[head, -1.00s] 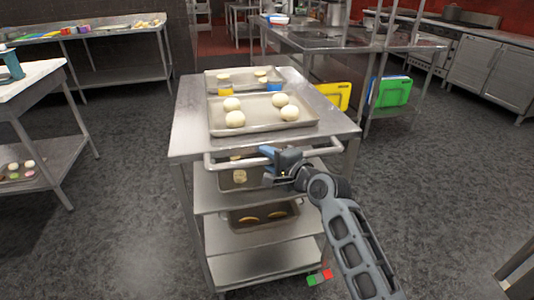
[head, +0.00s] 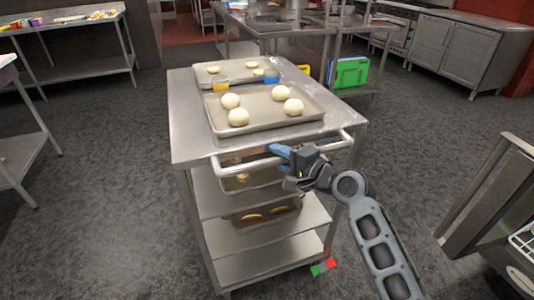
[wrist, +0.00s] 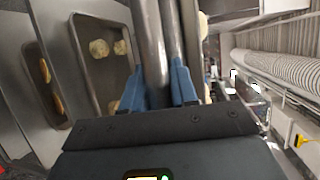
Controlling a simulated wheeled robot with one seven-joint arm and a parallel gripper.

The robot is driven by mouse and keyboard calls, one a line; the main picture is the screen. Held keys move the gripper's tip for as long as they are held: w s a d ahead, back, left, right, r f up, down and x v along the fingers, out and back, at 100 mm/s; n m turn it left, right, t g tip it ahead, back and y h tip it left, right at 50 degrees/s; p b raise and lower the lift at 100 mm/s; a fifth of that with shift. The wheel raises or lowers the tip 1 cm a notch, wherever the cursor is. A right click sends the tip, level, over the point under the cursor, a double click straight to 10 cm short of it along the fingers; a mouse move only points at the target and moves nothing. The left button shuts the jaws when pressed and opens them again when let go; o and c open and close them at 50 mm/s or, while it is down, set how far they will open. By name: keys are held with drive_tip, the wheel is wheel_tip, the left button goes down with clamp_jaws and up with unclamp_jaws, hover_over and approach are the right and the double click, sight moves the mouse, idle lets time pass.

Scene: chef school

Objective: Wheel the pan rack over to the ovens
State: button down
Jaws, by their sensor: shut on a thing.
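The pan rack (head: 188,130) is a steel trolley with a flat top and lower shelves, standing right in front of me in the head view. A tray of pale dough balls (head: 262,122) and a second tray behind it lie on its top. Pans with food sit on its shelves. My gripper (head: 282,153) is shut on the rack's handle bar (head: 236,165), right of its middle. In the wrist view the blue fingers (wrist: 172,84) sit on either side of the steel bar (wrist: 150,45). An oven-like steel unit (head: 495,205) with an open front stands at the right edge.
Steel counters (head: 460,52) and a stove line the back right. A steel worktable with a green board (head: 350,73) stands behind the rack. Tables (head: 90,66) stand at the left. Grey floor (head: 420,130) is clear to the right of the rack.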

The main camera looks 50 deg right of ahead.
drive_tip(key=shift+s+d+f, duration=0.1)
drive_tip(key=shift+s+d, duration=0.1)
drive_tip(key=shift+s, duration=0.7)
drive_tip(key=c, duration=1)
unclamp_jaws()
drive_tip(key=shift+o, duration=0.2)
drive_tip(key=b+v, duration=0.1)
drive_tip(key=v, duration=0.6)
drive_tip(key=shift+s, duration=0.35)
drive_tip(key=shift+a, duration=0.1)
